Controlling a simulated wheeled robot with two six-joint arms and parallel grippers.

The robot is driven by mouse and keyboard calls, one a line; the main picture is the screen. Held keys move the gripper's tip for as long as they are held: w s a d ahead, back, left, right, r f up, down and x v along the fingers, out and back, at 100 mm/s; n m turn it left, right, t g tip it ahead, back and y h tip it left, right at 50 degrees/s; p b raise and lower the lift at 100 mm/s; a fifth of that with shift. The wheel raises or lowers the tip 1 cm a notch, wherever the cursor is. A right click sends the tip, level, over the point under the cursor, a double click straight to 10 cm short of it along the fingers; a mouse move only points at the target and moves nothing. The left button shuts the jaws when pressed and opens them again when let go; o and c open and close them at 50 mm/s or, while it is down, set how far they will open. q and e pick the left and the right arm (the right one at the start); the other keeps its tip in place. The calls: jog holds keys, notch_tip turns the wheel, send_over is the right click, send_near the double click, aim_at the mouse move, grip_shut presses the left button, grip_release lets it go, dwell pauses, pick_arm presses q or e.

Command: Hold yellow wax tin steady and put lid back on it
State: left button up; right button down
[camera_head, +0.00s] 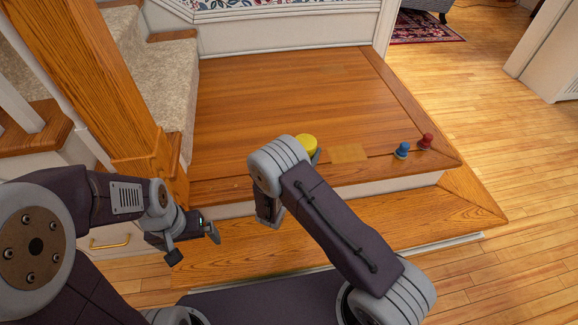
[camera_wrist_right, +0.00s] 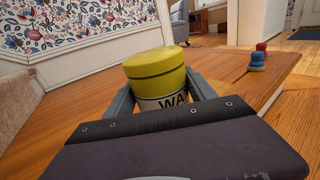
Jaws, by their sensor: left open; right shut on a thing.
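The yellow wax tin (camera_wrist_right: 157,70) stands upright on the wooden landing, with a white band lettered "WA". A dark line runs around its yellow upper part; I cannot tell whether this is a seated lid's edge. No separate lid is visible. My right gripper (camera_wrist_right: 162,92) has one finger on each side of the tin and is shut on it. In the head view the tin's yellow top (camera_head: 307,143) shows behind my right wrist, which hides the rest. My left gripper (camera_head: 193,245) is open and empty, lower and to the left, in front of the landing's edge.
A tan square patch (camera_head: 348,153) lies right of the tin. A blue knobbed object (camera_head: 403,150) and a red one (camera_head: 426,142) stand near the landing's right corner. A wooden newel post (camera_head: 125,110) and carpeted stairs bound the left. The landing behind the tin is clear.

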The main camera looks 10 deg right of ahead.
jog(key=w+a+f+b, duration=0.1)
jog(key=a, duration=0.1)
jog(key=w+a+f+b, duration=0.1)
jog(key=w+f, duration=0.1)
jog(key=shift+w+a+f+b, duration=0.2)
jog(key=shift+a+f+b, duration=0.05)
jog(key=shift+a+b, duration=0.1)
jog(key=shift+w+a, duration=0.2)
jog(key=shift+a, duration=0.05)
pick_arm(q)
notch_tip(320, 180, down, 4)
pick_arm(e)
notch_tip(320, 180, down, 4)
jog(key=b, duration=0.3)
jog(key=shift+f+b, duration=0.15)
jog(key=shift+b, duration=0.15)
jog(key=shift+r, duration=0.2)
jog(key=shift+f, duration=0.15)
pick_arm(q)
notch_tip(320, 180, down, 3)
jog(key=shift+f, duration=0.15)
pick_arm(e)
jog(key=shift+c, duration=1.5)
grip_release()
jog(key=shift+a, duration=0.1)
